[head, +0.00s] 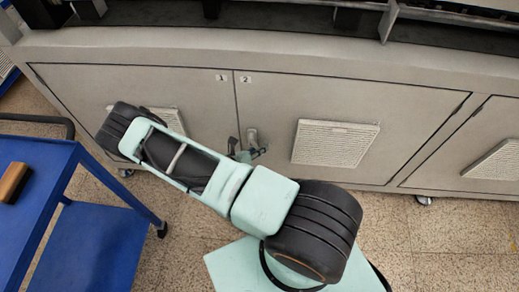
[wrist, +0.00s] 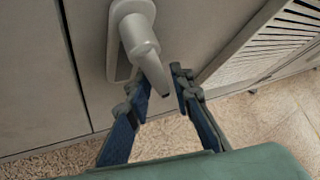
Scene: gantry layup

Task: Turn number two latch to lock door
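The number two latch (head: 252,137) is a grey lever handle on the left edge of the door marked 2 (head: 285,100). In the wrist view the latch (wrist: 137,38) has an oval base plate, and its lever points down and slightly right. My gripper (head: 247,152) is at the latch, low on the cabinet front. In the wrist view my gripper's (wrist: 161,82) two dark fingers are spread, with the lever's tip between them. A gap shows by the right finger; contact with the left finger cannot be told. My arm hides part of door 1 in the head view.
The door marked 1 (head: 75,85) is to the left, with a vent partly behind my arm. A white louvred vent (head: 334,143) is right of the latch. A blue cart (head: 45,190) carrying a brown object (head: 13,182) stands at left. Speckled floor (head: 430,230) is clear at right.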

